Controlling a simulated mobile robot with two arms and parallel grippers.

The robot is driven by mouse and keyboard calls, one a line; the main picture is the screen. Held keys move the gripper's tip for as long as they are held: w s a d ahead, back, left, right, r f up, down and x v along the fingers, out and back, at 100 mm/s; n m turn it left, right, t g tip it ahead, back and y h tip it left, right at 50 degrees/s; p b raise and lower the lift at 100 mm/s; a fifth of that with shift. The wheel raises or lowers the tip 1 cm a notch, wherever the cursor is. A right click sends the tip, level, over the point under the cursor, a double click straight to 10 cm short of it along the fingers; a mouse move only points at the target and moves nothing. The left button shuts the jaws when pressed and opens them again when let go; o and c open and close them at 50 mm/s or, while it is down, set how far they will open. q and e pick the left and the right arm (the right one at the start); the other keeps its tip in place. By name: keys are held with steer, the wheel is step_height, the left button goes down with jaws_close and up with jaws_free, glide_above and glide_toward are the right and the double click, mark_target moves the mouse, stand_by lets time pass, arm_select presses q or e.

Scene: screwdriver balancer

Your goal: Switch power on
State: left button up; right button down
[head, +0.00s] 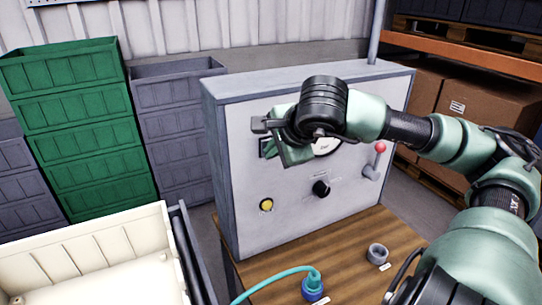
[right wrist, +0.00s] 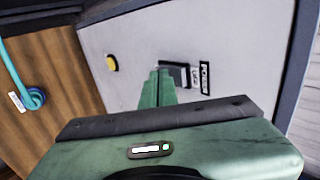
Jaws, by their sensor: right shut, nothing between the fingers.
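The grey control cabinet (head: 225,130) stands on a wooden table. In the right wrist view, a dark power switch (right wrist: 180,74) is set in its pale front, beside a black label reading POWER (right wrist: 205,77). My right gripper (right wrist: 158,76) is shut and empty, its green fingertips at or very near the switch's edge; contact cannot be told. In the head view my right gripper (head: 274,150) is at the upper left of the front and covers most of the switch area. The switch's position is unclear. My left gripper is not in view.
The cabinet front carries a yellow button (head: 266,205), a black knob (head: 321,188), a gauge (head: 327,146) partly behind my arm, and a red-tipped lever (head: 380,148). A blue connector with a teal hose (head: 313,287) and a grey ring (head: 377,254) are on the table (head: 345,240).

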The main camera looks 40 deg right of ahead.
steer(key=shift+w+d+r, duration=0.1)
steer(key=shift+d+r, duration=0.05)
steer(key=shift+r, duration=0.65)
steer(key=shift+f, duration=0.1)
